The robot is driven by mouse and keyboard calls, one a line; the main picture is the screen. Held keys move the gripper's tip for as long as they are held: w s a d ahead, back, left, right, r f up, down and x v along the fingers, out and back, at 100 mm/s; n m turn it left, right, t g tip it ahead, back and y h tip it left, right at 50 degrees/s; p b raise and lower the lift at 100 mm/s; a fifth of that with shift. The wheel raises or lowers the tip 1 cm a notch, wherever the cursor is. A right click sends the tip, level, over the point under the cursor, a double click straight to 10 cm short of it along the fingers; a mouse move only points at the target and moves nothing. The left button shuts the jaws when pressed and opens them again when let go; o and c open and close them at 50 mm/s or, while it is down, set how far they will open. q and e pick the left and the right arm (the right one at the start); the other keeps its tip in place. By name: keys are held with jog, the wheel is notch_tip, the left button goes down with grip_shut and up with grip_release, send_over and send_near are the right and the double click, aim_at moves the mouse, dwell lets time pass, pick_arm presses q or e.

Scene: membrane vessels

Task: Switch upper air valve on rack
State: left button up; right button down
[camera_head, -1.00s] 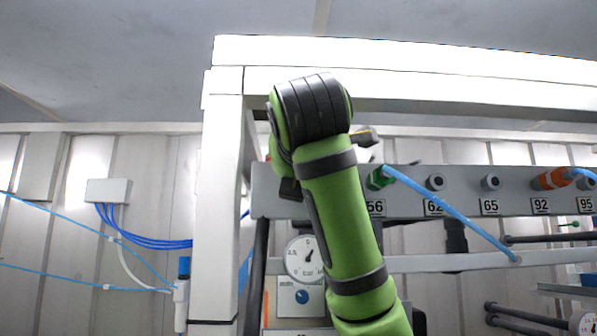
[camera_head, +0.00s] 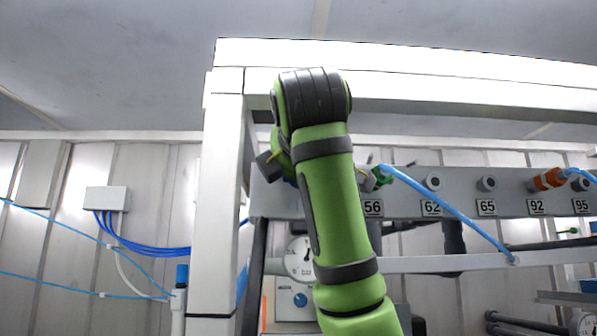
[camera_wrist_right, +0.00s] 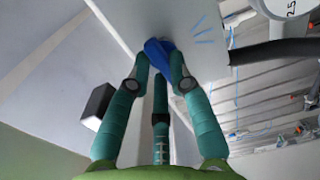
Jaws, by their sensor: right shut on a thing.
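In the right wrist view, the three green fingers of my right gripper (camera_wrist_right: 160,66) are closed around a blue valve knob (camera_wrist_right: 158,48) on a pale panel (camera_wrist_right: 140,18). The fingertips cover the knob's sides. In the head view, my right arm stands in front of the rack (camera_head: 225,200) and hides most of the gripper and the knob. A lower blue knob (camera_head: 300,299) sits on a pale box below a gauge (camera_head: 299,260), which the arm partly covers. My left gripper is not in view.
A grey bar (camera_head: 460,185) with numbered ports runs right of my arm. A blue hose (camera_head: 450,212) slants down from a green fitting (camera_head: 384,174). An orange fitting (camera_head: 548,180) is farther right. A wall box (camera_head: 106,199) with blue hoses is at left.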

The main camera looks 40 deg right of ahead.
jog(key=shift+s+d+r+m, duration=0.1)
jog(key=shift+r+m, duration=0.15)
jog(key=shift+m, duration=0.25)
jog(key=c, duration=1.4)
grip_release()
jog(key=shift+o, duration=1.4)
jog(key=shift+f, duration=0.1)
jog(key=shift+w+d+f, duration=0.1)
jog(key=shift+w, duration=0.2)
jog(key=v, duration=1.2)
jog(key=shift+s, duration=0.2)
